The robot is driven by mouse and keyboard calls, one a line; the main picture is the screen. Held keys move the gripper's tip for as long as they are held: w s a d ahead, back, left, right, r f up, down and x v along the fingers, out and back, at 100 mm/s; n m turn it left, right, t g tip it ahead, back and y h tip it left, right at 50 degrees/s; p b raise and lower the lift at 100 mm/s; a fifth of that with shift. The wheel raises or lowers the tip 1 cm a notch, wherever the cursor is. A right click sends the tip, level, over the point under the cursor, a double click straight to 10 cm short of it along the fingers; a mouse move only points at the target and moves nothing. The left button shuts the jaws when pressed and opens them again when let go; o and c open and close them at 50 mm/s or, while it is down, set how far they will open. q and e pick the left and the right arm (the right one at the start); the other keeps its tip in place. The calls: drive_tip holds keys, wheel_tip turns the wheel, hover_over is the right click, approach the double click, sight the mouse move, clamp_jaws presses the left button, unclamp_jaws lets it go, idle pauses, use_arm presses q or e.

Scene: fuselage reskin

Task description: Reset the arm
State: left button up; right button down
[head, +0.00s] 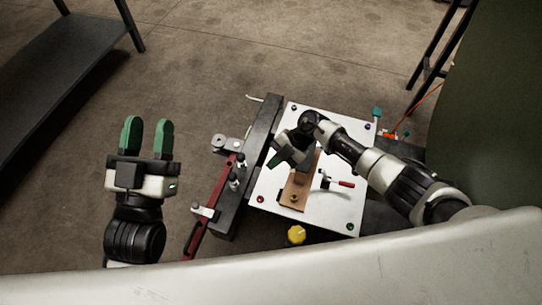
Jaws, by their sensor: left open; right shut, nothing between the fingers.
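My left gripper (146,137) is on the left, over bare floor. Its two green fingers are apart and empty, pointing up the picture. My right gripper (283,160) is over the white panel (332,210), reached by my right arm from the right. It is shut, with no object visible in its fingers. A brown block (292,207) lies on the white panel below the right gripper, and the gripper and wrist hide its upper part. Whether the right gripper touches the block or panel cannot be told.
A toggle clamp with a red handle (346,184) sits on the panel. A dark rail (248,165) and a red bar (213,213) run along its left side. A yellow knob (296,234) is in front. A dark table (60,65) stands upper left. The floor between is clear.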

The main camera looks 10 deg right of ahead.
drive_tip(key=shift+s+a+r+m+t+y, duration=0.1)
drive_tip(key=shift+a+m+t+y, duration=0.25)
drive_tip(key=shift+y, duration=0.25)
drive_tip(key=shift+a, duration=0.15)
